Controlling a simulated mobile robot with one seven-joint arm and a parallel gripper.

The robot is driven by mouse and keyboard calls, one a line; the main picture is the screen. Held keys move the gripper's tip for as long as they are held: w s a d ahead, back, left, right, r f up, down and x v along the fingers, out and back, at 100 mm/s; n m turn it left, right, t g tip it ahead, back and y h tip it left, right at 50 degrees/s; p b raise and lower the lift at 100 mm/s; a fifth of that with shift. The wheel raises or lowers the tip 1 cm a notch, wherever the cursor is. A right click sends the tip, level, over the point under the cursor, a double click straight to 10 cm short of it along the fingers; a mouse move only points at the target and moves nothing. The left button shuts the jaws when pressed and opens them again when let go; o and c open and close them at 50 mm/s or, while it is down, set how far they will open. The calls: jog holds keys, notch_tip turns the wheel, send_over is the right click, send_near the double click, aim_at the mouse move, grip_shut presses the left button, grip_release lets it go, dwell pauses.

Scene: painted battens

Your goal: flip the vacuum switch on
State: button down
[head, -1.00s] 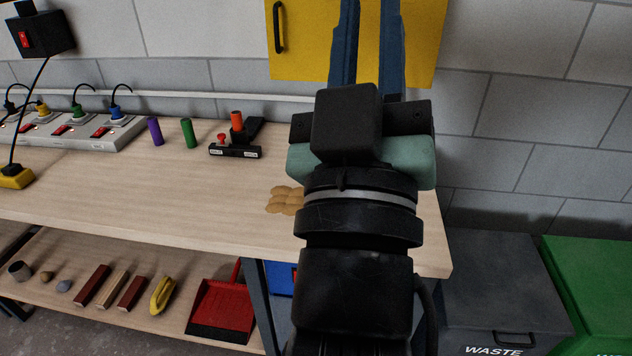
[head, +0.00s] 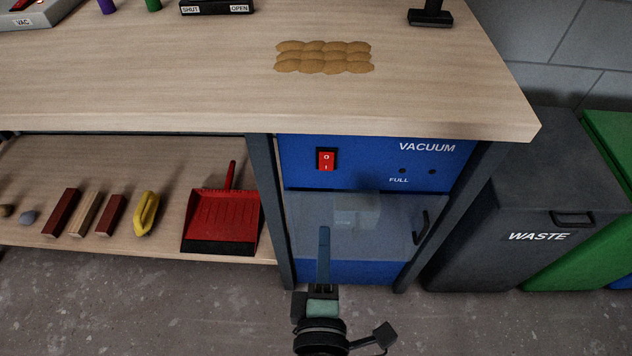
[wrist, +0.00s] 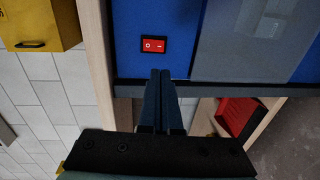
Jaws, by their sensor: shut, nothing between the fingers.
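The vacuum (head: 375,152) is a blue cabinet under the right end of the workbench, labelled VACUUM, with a clear-fronted lower compartment. Its switch (head: 326,160) is a red rocker marked O and I in a black frame, at the left of the blue panel. It also shows in the wrist view (wrist: 154,45), above the fingertips. My gripper (head: 324,230) is in front of the lower compartment, below the switch. In the wrist view its two blue fingers (wrist: 161,72) are together and empty, pointing at the blue panel, apart from the switch in the picture.
The bench top (head: 180,85) overhangs the vacuum, with a dark leg (head: 268,190) on its left. A red dustpan (head: 222,220) and several blocks lie on the lower shelf. A grey WASTE bin (head: 530,215) stands to the right. The floor in front is clear.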

aim_at(326, 169)
jog(key=shift+f, duration=0.15)
jog(key=w+b, duration=0.1)
jog(key=w, duration=0.3)
jog(key=w+f, duration=0.1)
jog(key=w, duration=0.4)
jog(key=w+b, duration=0.1)
jog(key=w, duration=0.3)
jog(key=shift+w+f+b, duration=0.3)
jog(key=shift+w+b, duration=0.05)
jog(key=shift+w, duration=0.05)
jog(key=shift+w+f, duration=0.1)
jog(key=shift+w, duration=0.1)
jog(key=shift+s, duration=0.1)
